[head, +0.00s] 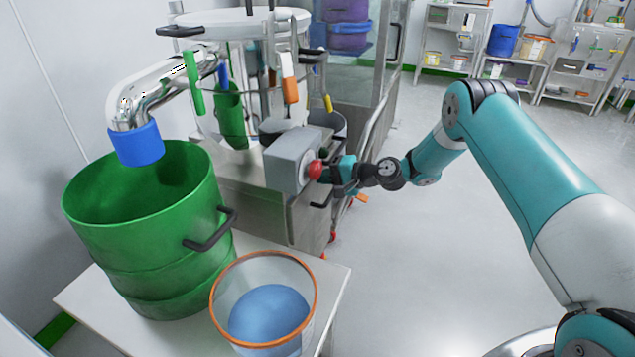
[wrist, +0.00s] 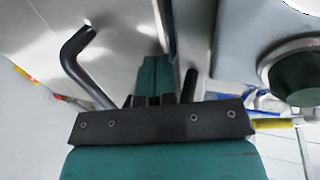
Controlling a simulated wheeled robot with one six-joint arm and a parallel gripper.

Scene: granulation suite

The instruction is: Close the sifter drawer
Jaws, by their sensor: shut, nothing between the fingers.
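The sifter's steel base cabinet (head: 285,214) stands left of centre in the head view. A black bar handle (head: 322,200) shows on its right side, just below my gripper (head: 328,174). In the wrist view my gripper (wrist: 155,65) is shut and empty, its fingers pointing at a pale metal face (wrist: 130,25). A bent black handle (wrist: 78,62) stands out from that face, left of the fingers and apart from them. A second dark bar (wrist: 188,86) is close on their right, partly hidden. How far the drawer stands out cannot be told.
A grey box (head: 287,160) with a red button (head: 314,169) is right beside my gripper. A green drum (head: 150,235) and an orange-rimmed tub (head: 264,300) stand on a white table (head: 338,290) at front left. Floor to the right is clear.

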